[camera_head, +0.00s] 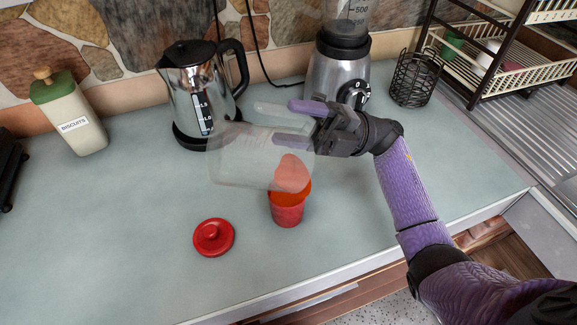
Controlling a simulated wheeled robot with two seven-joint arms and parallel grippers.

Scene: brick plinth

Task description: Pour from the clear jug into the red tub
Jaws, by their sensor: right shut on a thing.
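The clear jug (240,158) is see-through and held in the air, lying tilted well over to its side. My right gripper (295,122) is shut on it at its upper right side. The red tub (287,209) stands open on the counter below the jug's lower right part. The jug overlaps the tub's rim in the picture, and I cannot tell whether they touch. A reddish patch shows through the jug's wall above the tub. No stream of contents is visible. The red lid (214,237) lies on the counter, left of the tub. My left gripper is out of view.
A steel kettle (196,85) stands behind the jug, close to it in the picture. A blender (338,70), a black wire basket (415,78) and a dish rack (490,65) stand at the back right. A biscuit jar (70,115) is at left. The counter's front left is clear.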

